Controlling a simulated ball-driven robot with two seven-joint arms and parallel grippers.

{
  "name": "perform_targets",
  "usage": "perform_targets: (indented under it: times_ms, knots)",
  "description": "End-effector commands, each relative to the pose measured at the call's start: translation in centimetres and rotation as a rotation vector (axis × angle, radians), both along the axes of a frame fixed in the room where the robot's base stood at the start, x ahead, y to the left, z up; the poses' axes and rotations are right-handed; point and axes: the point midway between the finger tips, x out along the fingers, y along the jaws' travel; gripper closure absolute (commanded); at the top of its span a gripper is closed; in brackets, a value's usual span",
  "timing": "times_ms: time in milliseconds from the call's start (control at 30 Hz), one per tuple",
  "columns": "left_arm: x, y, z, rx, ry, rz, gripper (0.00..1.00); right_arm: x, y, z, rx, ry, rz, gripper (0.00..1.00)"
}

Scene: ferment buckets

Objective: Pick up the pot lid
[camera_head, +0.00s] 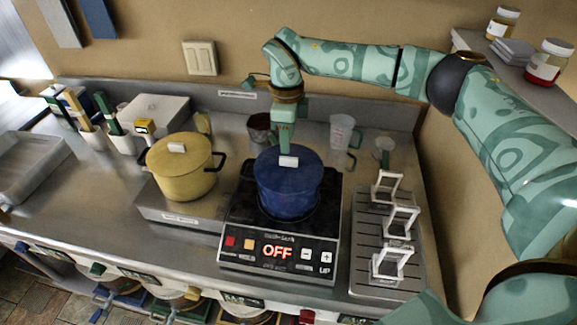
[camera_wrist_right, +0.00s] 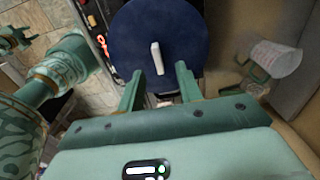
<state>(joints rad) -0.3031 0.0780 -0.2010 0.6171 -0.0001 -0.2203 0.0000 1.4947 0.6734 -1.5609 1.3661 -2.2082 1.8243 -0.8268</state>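The blue pot (camera_head: 290,195) stands on the black cooktop, with its blue lid (camera_head: 308,166) on. The lid has a small white bar handle (camera_head: 288,162) on top. My right gripper (camera_head: 285,146) hangs fingers-down over the back part of the lid, just behind the handle. In the right wrist view my right gripper (camera_wrist_right: 159,92) is open and empty. The lid (camera_wrist_right: 135,35) fills the top middle there, and its handle (camera_wrist_right: 157,58) lies ahead of the gap between the fingers, not between them.
The cooktop panel (camera_head: 277,252) reads OFF. A yellow lidded pot (camera_head: 182,180) stands to the left. A measuring cup (camera_head: 341,132) stands behind right, and a rack with white frames (camera_head: 365,270) lies to the right. Jars (camera_head: 547,62) stand on the shelf near my right arm.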

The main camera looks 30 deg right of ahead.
Motion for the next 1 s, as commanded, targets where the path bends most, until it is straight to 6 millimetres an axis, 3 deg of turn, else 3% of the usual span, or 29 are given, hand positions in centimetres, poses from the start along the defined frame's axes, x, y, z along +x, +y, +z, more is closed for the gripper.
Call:
perform_targets:
  times_ms: [400, 667, 800, 1000]
  knots:
    - [0.5, 0.2, 0.4, 0.003, -0.007, 0.001, 0.64, -0.6, -0.2, -5.2, 0.001, -0.001, -0.001, 0.65]
    - [0.5, 0.2, 0.4, 0.002, -0.009, 0.001, 0.64, -0.5, -0.2, -5.5, 0.001, -0.002, 0.0, 0.65]
    - [0.5, 0.2, 0.4, 0.002, -0.009, 0.001, 0.64, -0.5, -0.2, -5.5, 0.001, -0.002, 0.0, 1.0]
    - [0.5, 0.2, 0.4, 0.002, -0.009, 0.0, 0.64, -0.5, -0.2, -5.5, 0.002, -0.003, 0.0, 1.0]
